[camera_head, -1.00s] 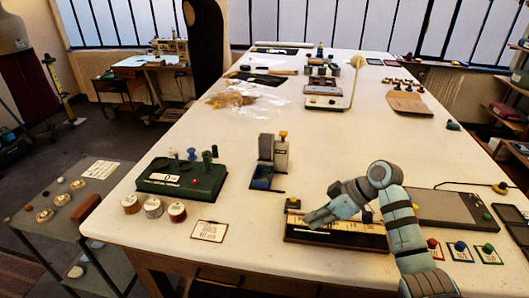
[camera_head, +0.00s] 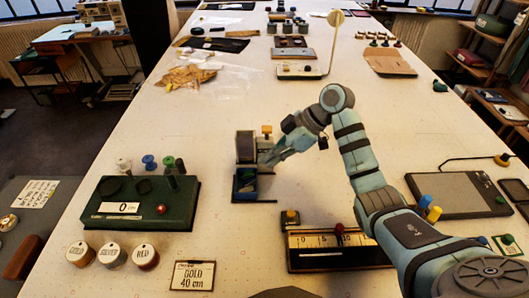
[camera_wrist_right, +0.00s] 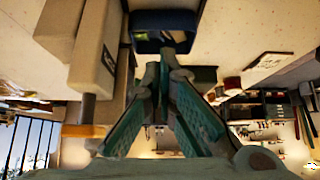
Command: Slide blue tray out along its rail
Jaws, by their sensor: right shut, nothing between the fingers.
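The blue tray (camera_head: 246,190) sits low at the front foot of a grey upright block unit (camera_head: 246,147) with a yellow knob on top. In the right wrist view the tray (camera_wrist_right: 165,25) is at the top, just beyond the fingertips, with its open inside partly visible. My right gripper (camera_head: 266,160) is at the right side of the grey unit, beside and slightly above the tray. Its fingers (camera_wrist_right: 166,62) are shut with nothing between them. I cannot tell whether they touch the tray. The rail is not clearly visible. My left gripper is not in view.
A green box (camera_head: 140,204) with a counter stands to the left, with several labelled round tins in front. A ruler board (camera_head: 335,262) lies nearer me, and a GOLD 40 cm card (camera_head: 192,276) beside it. A grey flat pad (camera_head: 455,194) is at right. The table between the unit and the card is clear.

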